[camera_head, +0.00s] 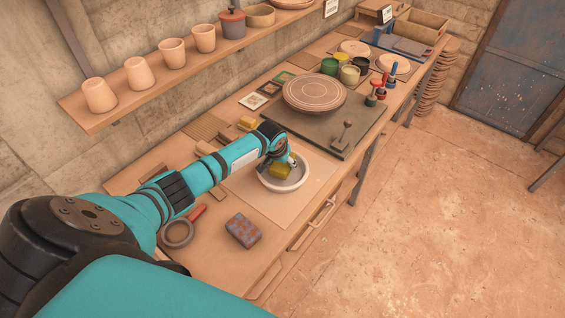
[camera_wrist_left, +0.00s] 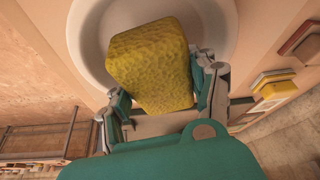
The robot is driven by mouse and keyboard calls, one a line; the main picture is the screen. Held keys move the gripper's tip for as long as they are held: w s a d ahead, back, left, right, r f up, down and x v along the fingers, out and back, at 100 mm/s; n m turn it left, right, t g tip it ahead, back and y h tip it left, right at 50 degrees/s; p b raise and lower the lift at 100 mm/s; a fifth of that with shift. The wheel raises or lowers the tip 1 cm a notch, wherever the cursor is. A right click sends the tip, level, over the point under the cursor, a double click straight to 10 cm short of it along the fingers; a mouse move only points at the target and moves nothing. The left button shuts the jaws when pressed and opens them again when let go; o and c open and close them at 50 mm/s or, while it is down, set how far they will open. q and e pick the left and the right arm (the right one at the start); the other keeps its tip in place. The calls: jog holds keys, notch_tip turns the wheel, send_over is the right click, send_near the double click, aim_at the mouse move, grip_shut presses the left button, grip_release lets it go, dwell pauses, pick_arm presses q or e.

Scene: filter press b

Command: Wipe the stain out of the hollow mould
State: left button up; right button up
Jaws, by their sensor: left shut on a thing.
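The hollow mould is a round white bowl (camera_head: 297,182) on a light board on the workbench. Its pale rim also shows in the left wrist view (camera_wrist_left: 84,50). My left gripper (camera_head: 284,165) reaches over the mould and is shut on a yellow sponge (camera_head: 281,172). The sponge fills the middle of the left wrist view (camera_wrist_left: 152,65), between the two fingers, and sits over or inside the bowl. I cannot tell whether it touches the bottom. No stain shows; the sponge and gripper hide part of the bowl. My right gripper is not in view.
A brown speckled block (camera_head: 243,230) and a ring-shaped tool (camera_head: 178,233) lie in front on the bench. A dark board with a round plate (camera_head: 315,93) lies beyond the mould. A shelf with cups (camera_head: 138,74) runs above along the wall.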

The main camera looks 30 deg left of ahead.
pick_arm(q)
notch_tip(320, 180, up, 3)
jog(key=shift+f+p, duration=0.2)
jog(key=shift+p, duration=0.75)
jog(key=shift+r, duration=1.05)
